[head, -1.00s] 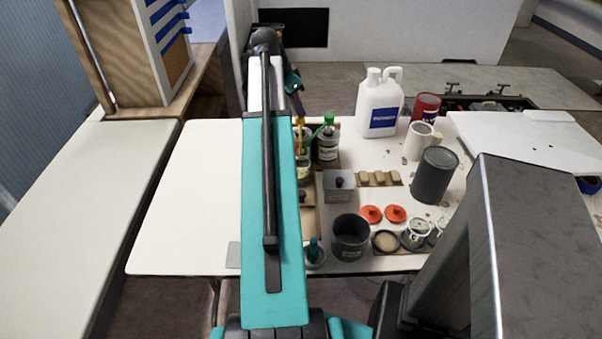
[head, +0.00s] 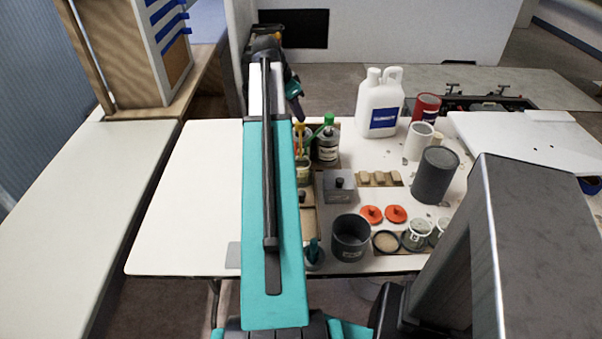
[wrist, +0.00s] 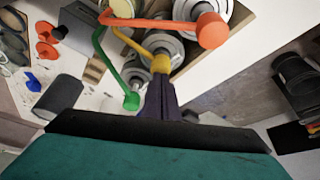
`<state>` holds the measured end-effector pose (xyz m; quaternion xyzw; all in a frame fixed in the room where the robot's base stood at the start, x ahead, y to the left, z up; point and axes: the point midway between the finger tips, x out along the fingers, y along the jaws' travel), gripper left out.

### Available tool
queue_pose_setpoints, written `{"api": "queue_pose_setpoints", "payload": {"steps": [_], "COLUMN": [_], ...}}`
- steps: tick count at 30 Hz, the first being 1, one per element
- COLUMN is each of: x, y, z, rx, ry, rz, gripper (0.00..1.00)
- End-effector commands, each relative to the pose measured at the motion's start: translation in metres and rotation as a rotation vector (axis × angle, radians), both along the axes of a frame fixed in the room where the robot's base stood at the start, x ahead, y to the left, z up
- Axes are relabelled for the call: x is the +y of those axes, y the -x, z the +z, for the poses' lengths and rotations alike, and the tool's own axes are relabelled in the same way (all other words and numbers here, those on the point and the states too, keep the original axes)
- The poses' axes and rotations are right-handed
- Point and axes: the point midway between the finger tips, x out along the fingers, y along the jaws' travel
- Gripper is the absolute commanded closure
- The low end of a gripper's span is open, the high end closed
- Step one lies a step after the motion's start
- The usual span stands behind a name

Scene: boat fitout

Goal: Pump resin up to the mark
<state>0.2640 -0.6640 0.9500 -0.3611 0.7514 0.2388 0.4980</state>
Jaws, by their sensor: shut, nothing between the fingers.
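Three pumps stand close together in the wrist view: one with a yellow head (wrist: 160,63), one with an orange head (wrist: 211,30) and one with a green head (wrist: 131,100). My gripper (wrist: 161,82) is shut and empty, its dark fingertips at the yellow head; I cannot tell whether they touch. In the head view my arm partly hides the pumps; the yellow pump (head: 299,128) and the green pump (head: 329,119) show beside it. Clear cups with white markings (head: 416,234) stand at the table's front. No resin level is readable.
The white table (head: 190,210) also bears a white jug (head: 381,105), a dark grey can (head: 435,175), an open dark pot (head: 350,238), two orange lids (head: 371,214) and a grey box (head: 339,187). The table's left part is clear.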

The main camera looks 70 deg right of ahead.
Motion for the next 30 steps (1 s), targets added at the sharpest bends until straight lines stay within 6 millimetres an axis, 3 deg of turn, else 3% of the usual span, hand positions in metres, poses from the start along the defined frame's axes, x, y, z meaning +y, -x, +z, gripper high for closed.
{"api": "queue_pose_setpoints", "payload": {"steps": [30], "x": [0.000], "y": [0.000], "z": [0.033], "rx": [-0.001], "ry": [-0.002], "rz": [0.000], "gripper": [1.00]}}
